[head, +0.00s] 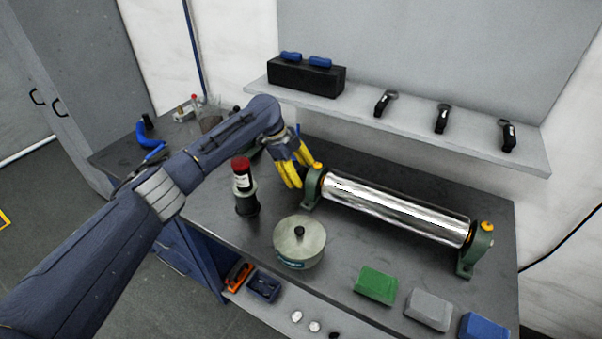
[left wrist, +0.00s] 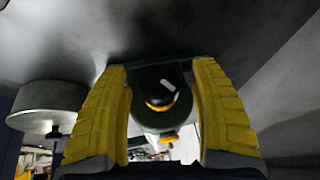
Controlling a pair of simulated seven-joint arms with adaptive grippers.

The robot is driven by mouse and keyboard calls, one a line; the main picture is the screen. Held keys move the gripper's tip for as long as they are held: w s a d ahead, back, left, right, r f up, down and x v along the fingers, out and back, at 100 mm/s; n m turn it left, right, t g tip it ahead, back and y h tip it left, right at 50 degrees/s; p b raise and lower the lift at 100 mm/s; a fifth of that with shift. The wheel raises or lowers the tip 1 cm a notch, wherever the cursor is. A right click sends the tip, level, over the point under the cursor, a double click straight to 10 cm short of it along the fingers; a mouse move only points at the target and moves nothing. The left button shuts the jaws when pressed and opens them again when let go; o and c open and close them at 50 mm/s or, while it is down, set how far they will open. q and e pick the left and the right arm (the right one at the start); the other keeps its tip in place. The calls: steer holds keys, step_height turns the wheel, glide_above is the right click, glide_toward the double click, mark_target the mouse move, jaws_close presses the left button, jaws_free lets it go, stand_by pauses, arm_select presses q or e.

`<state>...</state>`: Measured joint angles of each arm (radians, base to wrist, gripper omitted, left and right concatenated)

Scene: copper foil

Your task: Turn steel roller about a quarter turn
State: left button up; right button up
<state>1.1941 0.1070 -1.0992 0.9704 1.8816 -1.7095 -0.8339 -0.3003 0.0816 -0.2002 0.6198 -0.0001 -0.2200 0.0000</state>
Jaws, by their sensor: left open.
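The shiny steel roller (head: 396,207) lies across the table, held between two green end brackets with orange-topped caps. My left gripper (head: 296,174), with yellow fingers, is open beside the left end bracket (head: 312,187). In the left wrist view, the two yellow fingers (left wrist: 163,110) stand apart on either side of a round black and orange cap (left wrist: 158,88) on the green bracket. I cannot tell whether the fingers touch it. The roller's surface is mostly hidden in the left wrist view. My right gripper is not in view.
A grey round canister (head: 300,242) and a red-capped bottle (head: 243,186) stand left of the roller. Green (head: 376,284), grey (head: 428,309) and blue blocks lie in front. A shelf (head: 420,125) with a black box and several clamp-like tools runs behind.

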arm_select(q)
steer(key=shift+f, duration=0.15)
steer(key=c, duration=1.3)
